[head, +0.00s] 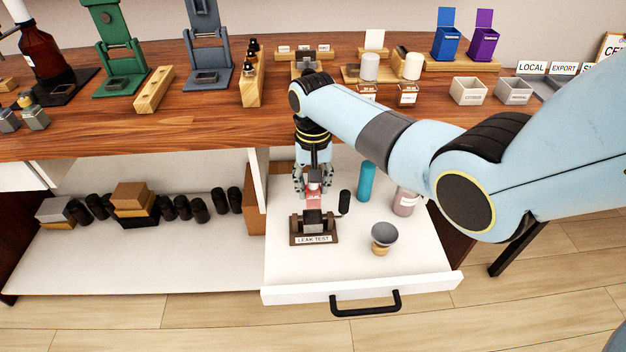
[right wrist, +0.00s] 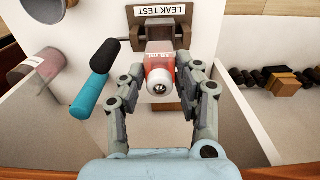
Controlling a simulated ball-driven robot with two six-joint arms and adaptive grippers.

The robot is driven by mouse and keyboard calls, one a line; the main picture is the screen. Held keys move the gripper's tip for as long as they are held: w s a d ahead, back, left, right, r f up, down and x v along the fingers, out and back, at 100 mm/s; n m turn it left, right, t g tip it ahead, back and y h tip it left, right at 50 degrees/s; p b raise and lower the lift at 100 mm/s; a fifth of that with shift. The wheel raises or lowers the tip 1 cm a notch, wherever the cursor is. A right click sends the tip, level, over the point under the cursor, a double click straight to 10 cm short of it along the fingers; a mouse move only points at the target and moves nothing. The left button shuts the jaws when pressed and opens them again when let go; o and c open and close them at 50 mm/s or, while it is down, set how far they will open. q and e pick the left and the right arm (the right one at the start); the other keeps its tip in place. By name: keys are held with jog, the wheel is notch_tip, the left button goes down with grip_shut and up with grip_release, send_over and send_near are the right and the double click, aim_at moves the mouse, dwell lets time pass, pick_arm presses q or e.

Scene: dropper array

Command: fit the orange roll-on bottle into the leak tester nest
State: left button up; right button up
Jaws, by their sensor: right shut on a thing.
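The roll-on bottle (right wrist: 160,72), with a red-orange label and a shiny ball top, stands between the fingers of my right gripper (right wrist: 164,76). In the head view the right gripper (head: 313,188) points down into the open drawer, shut on the bottle (head: 314,201). The leak tester (head: 298,228) is a dark block with a "LEAK TEST" plate and a black-knobbed lever. The bottle's lower end is at the tester's nest; I cannot tell whether it is fully seated. My left gripper is not in view.
The tester's black lever (head: 344,202) stands close right of my gripper. The wooden counter (head: 200,130) lies behind the drawer.

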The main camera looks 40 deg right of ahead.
aim_at(312, 197)
jog(key=shift+r, duration=0.1)
jog(key=shift+a+p, duration=0.1)
jog(key=shift+p, duration=0.3)
notch_tip(312, 197, down, 4)
jog(key=b, duration=0.3)
jog(key=shift+w, duration=0.1)
jog(key=shift+f, duration=0.25)
dwell(0.4)
jog(key=shift+p, duration=0.4)
